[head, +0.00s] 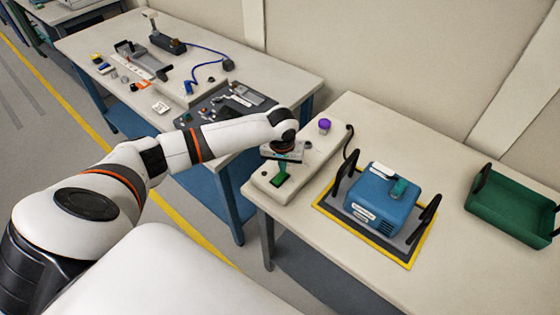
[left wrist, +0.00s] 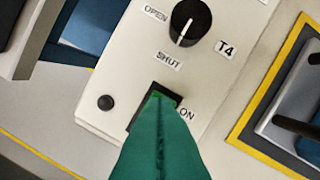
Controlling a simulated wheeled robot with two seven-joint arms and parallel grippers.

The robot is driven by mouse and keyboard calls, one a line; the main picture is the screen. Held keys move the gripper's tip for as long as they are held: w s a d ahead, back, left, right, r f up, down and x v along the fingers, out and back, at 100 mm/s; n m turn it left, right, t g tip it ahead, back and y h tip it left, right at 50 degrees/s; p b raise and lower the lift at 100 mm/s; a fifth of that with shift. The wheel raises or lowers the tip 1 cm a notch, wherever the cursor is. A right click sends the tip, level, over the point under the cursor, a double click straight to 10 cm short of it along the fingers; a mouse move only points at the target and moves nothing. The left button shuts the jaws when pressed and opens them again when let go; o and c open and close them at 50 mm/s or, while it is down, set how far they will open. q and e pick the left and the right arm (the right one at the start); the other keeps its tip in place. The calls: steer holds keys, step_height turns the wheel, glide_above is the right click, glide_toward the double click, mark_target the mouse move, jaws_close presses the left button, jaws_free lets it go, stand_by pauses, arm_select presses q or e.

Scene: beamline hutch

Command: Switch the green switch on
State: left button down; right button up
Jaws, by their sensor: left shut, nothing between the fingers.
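The green switch (head: 280,178) sits in a dark frame near the front end of a pale control panel (head: 262,184). In the left wrist view its dark frame (left wrist: 139,118) shows beside an ON label (left wrist: 187,113). My left gripper (head: 283,160) is shut and empty, pointing down at the switch. In the left wrist view its teal fingers cover most of the switch, with the tips over it. I cannot tell whether they touch it or which way the switch is set. My right gripper is not in view.
The panel also has a black knob (left wrist: 189,22) marked OPEN and SHUT, and a purple knob (head: 325,125). A blue box (head: 380,200) stands in a yellow-edged tray right of it. A green bin (head: 510,208) is farther right. A cluttered bench (head: 270,82) stands behind.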

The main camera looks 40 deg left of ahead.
mark_target(283, 174)
arm_select(q)
steer(key=shift+f+b, duration=0.3)
steer(key=shift+f, duration=0.65)
stand_by(0.3)
step_height(283, 174, up, 7)
steer(key=p, duration=0.8)
steer(key=shift+r+p, duration=0.1)
steer(key=shift+p, duration=0.25)
